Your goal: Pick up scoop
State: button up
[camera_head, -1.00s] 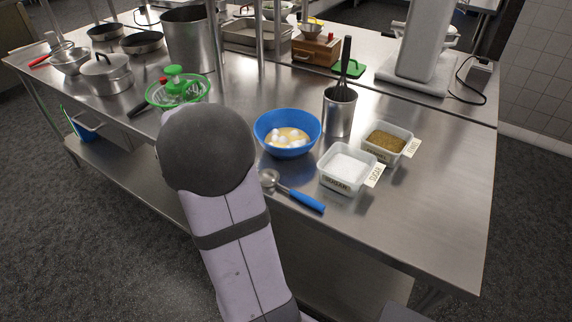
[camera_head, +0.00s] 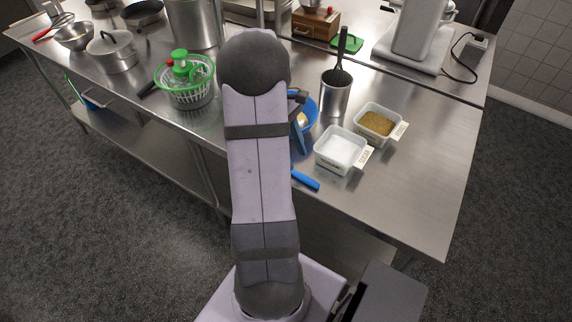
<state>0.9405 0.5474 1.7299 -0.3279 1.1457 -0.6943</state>
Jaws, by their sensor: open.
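The scoop shows only its blue handle (camera_head: 306,181), lying on the steel table near the front edge. Its metal bowl end is hidden behind my arm. My gripper (camera_head: 298,140) is mostly hidden behind my arm; a dark blue part of it shows just above and behind the handle, in front of the blue bowl. It is open, and the scoop appears to lie apart from it on the table.
The blue bowl (camera_head: 313,112) is partly covered by my arm. A green salad spinner (camera_head: 187,90) stands left. The right front table is clear.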

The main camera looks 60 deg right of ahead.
aim_at(302, 175)
jog(key=shift+p+x, duration=1.5)
jog(key=shift+x, duration=1.95)
grip_shut()
